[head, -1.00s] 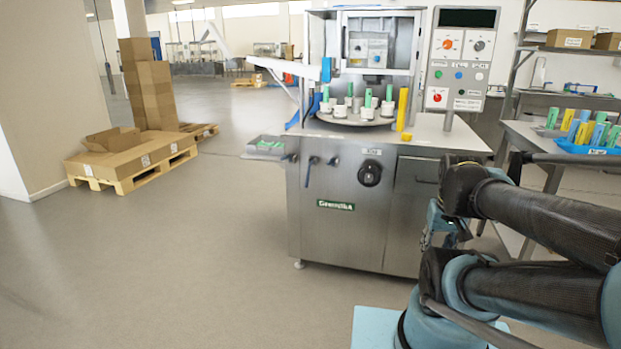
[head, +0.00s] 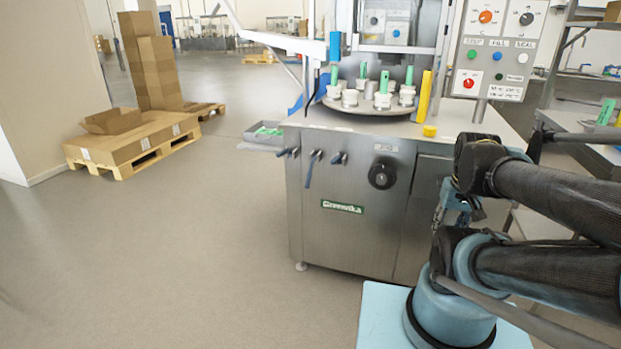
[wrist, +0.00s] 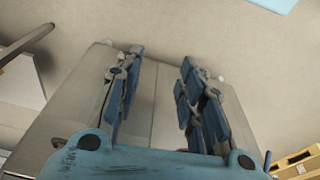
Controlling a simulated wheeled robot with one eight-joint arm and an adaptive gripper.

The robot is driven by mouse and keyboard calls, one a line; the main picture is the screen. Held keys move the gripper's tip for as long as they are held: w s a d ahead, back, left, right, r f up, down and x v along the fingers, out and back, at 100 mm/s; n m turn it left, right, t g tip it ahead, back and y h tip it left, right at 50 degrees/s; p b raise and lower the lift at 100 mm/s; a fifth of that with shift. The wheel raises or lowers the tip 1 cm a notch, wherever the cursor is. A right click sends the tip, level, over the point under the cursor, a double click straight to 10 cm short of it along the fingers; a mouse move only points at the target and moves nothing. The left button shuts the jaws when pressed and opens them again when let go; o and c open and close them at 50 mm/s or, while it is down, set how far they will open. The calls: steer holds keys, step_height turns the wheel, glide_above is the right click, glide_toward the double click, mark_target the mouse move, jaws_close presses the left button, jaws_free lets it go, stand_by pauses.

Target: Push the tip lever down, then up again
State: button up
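Three small levers with dark blue handles stick out of the upper left front of the steel filling machine (head: 345,240) in the head view: a left one (head: 288,152), a middle one (head: 313,168) and a right one (head: 339,158). The middle handle hangs down; the outer two are shorter in view. I cannot read which is the tip lever. My gripper (wrist: 160,58) is open and empty in the wrist view, its two blue fingers apart. In the head view it is low at the machine's right front, partly hidden by my arm, well away from the levers.
A black knob (head: 382,173) sits right of the levers. A round turntable (head: 365,104) with white cups and green tubes is above. A control panel (head: 495,50) stands at the upper right. Boxes on a pallet (head: 150,158) stand left. The floor before the levers is clear.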

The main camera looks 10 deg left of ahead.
steer(key=shift+r, duration=0.1)
step_height(320, 180, up, 8)
steer(key=t+y, duration=0.2)
glide_above(309, 176)
steer(key=s+d, duration=0.2)
steer(key=s, duration=0.4)
steer(key=x, duration=1.6)
steer(key=shift+w+d+f, duration=0.25)
steer(key=shift+w+f, duration=0.05)
steer(key=shift+w, duration=0.1)
steer(key=shift+c, duration=0.5)
jaws_close()
